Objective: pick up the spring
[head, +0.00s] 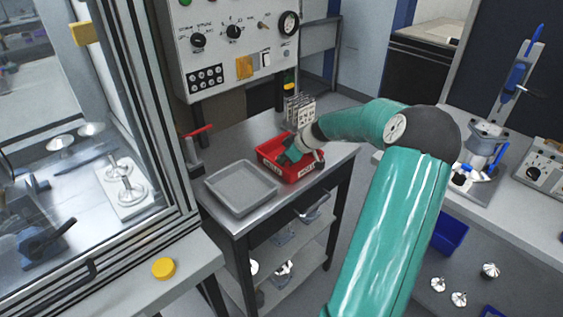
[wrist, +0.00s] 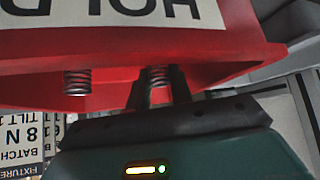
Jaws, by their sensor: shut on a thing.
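My gripper (wrist: 158,95) reaches into a red bin (head: 268,161) on the metal table. In the wrist view its two dark fingers are shut on a spring (wrist: 158,73), a small metal coil at the bin's inside. A second spring (wrist: 77,82) stands to the left of it, apart from the fingers. The red bin's wall (wrist: 225,60) with a white label reading "HOLD" fills the top of the wrist view. In the head view my gripper (head: 290,155) is over the bin, and the springs cannot be made out.
A grey tray (head: 212,181) sits left of the red bin on the metal table (head: 222,150). A rack of cards (head: 300,108) stands behind the bin. A control panel (head: 238,45) rises behind the table. A glass enclosure (head: 165,120) is on the left.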

